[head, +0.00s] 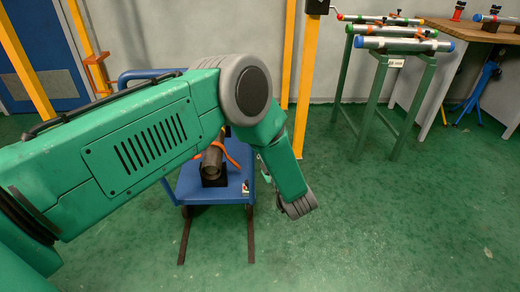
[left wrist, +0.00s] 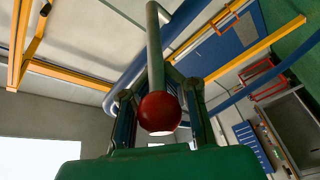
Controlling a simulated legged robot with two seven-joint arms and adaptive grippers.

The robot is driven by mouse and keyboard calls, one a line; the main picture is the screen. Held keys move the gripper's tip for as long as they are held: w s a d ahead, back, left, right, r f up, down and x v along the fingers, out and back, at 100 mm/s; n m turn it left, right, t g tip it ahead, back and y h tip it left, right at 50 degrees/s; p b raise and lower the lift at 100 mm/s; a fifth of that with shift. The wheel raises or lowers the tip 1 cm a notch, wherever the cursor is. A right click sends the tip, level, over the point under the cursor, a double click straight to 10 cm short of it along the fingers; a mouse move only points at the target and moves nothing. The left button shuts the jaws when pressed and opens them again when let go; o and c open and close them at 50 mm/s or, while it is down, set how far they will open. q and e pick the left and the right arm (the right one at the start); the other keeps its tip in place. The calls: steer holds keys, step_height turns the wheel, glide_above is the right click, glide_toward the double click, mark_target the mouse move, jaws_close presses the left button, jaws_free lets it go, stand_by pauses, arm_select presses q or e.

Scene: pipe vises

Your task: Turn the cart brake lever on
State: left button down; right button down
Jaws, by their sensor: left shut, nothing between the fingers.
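The brake lever (left wrist: 155,50) shows in the left wrist view as a grey-green rod coming down from the top edge. It ends in a red ball knob (left wrist: 159,113) close to the camera. My left gripper (left wrist: 160,78) is shut and empty, its linkages showing on both sides of the knob; I cannot tell whether it touches the lever. In the head view the blue cart (head: 219,190) stands below my left arm, which hides much of it. The lever and the gripper's fingers cannot be made out clearly there. My right gripper is not in view.
A dark vise with a pipe (head: 212,165) sits on the cart. A yellow post (head: 307,75) stands behind the arm. A green rack (head: 378,100) with pipes and a wooden table (head: 470,30) are at the right.

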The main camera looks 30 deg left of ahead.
arm_select(q)
steer(key=c, duration=2.3)
jaws_free()
steer(key=shift+d+f+m+h, duration=0.3)
steer(key=shift+d+f+h, duration=0.1)
steer(key=shift+d+f, duration=0.35)
steer(key=o, duration=0.7)
steer(key=shift+d, duration=0.15)
steer(key=shift+w+d+f, duration=0.1)
steer(key=shift+w+d, duration=0.1)
steer(key=shift+w, duration=0.05)
steer(key=shift+s+d+r, duration=0.2)
steer(key=shift+s+d, duration=0.1)
steer(key=shift+s, duration=0.25)
steer(key=v, duration=1)
steer(key=shift+d+f, duration=0.2)
steer(key=shift+d, duration=0.25)
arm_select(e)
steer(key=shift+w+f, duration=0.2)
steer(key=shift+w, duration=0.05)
